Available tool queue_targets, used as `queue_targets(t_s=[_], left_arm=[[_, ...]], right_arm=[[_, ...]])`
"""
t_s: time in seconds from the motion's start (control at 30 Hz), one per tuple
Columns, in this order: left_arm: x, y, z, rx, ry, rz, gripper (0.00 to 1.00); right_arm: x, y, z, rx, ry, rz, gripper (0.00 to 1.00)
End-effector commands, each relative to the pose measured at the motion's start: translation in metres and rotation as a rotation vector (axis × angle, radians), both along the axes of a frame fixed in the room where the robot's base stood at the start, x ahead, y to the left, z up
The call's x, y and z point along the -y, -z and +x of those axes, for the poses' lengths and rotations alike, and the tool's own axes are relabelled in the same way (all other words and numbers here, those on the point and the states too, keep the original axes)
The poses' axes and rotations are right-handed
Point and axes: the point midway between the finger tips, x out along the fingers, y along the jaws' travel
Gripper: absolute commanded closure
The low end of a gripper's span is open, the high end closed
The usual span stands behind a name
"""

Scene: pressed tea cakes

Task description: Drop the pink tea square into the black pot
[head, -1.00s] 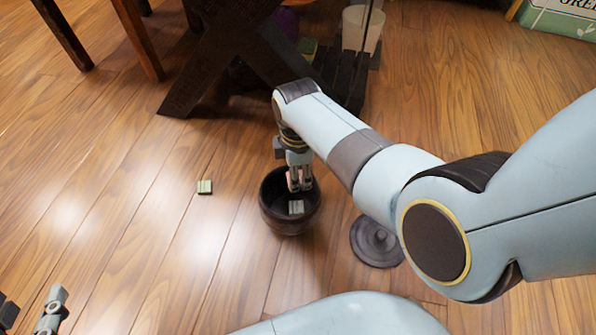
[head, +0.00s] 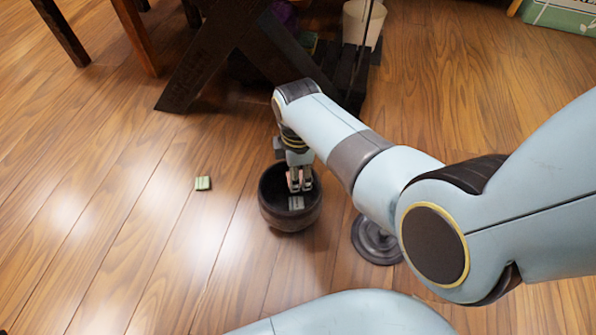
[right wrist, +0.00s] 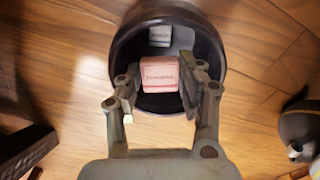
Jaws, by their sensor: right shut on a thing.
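The black pot (head: 290,217) stands upright on the wooden floor, its mouth open; it also shows in the right wrist view (right wrist: 124,52). My right gripper (head: 299,186) reaches down into the pot's mouth. In the right wrist view the pink tea square (right wrist: 161,80) sits between the fingers of the right gripper (right wrist: 160,98), which is shut on it. In the head view the fingers mostly hide the pink square. A pale grey-green square (head: 296,203) lies inside the pot, apart from the pink one. My left gripper is out of view.
A green tea square (head: 203,183) lies on the floor left of the pot. A dark round lid (head: 377,242) lies to the right. A dark wooden trestle (head: 210,65) and a white bin (head: 362,24) stand behind.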

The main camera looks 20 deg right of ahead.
Motion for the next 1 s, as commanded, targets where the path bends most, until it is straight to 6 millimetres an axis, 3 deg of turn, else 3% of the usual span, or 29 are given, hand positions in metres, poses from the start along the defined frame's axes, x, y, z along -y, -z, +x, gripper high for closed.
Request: queue_targets(t_s=[0.27,0.3,0.5,0.8,1.0], left_arm=[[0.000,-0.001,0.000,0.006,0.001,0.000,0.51],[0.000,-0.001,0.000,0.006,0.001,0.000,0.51],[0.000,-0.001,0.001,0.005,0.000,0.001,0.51],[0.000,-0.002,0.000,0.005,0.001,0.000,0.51],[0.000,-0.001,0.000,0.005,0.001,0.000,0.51]], right_arm=[[0.000,0.000,0.000,0.000,0.000,0.000,0.76],[0.000,0.000,0.000,0.001,0.000,0.000,0.60],[0.000,0.000,0.000,0.000,0.000,0.000,0.35],[0.000,-0.002,0.000,0.001,0.000,0.000,0.35],[0.000,-0.024,0.001,0.003,0.001,0.000,0.35]])
